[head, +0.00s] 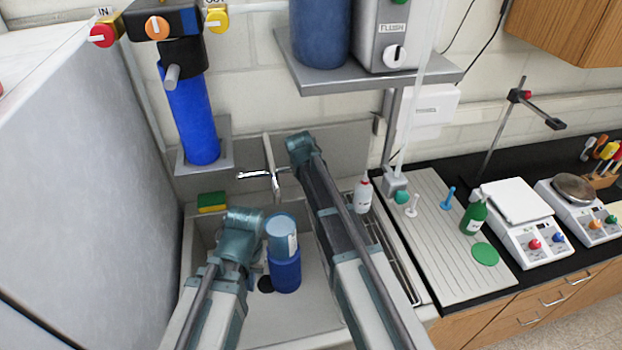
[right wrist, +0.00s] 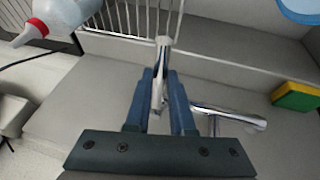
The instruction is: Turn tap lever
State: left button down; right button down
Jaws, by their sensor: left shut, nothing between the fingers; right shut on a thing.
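The chrome tap (head: 256,174) stands at the back of the sink in the head view. In the right wrist view, its lever (right wrist: 163,48) runs up between the two blue fingers of my right gripper (right wrist: 160,92), which are shut on it. The tap's chrome spout (right wrist: 238,120) reaches to the right there. In the head view my right gripper (head: 301,150) is over the tap, its fingers hidden behind its arm. My left gripper (head: 242,235) is shut and empty over the sink, apart from the tap; its fingertips are hard to make out.
A blue container (head: 285,270) with a lighter top stands in the sink (head: 322,330) beside my left gripper. A green-yellow sponge (head: 211,202) lies on the left ledge. A white bottle (head: 363,196) stands right of my right arm. A blue filter (head: 193,118) hangs behind.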

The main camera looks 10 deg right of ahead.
jog(key=shift+a, duration=0.1)
jog(key=c, duration=0.8)
grip_release()
jog(key=shift+o, duration=0.2)
jog(key=p+v, duration=1.2)
jog(key=v, duration=0.1)
jog(key=shift+s+r+p, duration=0.15)
jog(key=shift+r+p, duration=0.15)
jog(key=shift+r, duration=0.05)
jog(key=shift+a, duration=0.1)
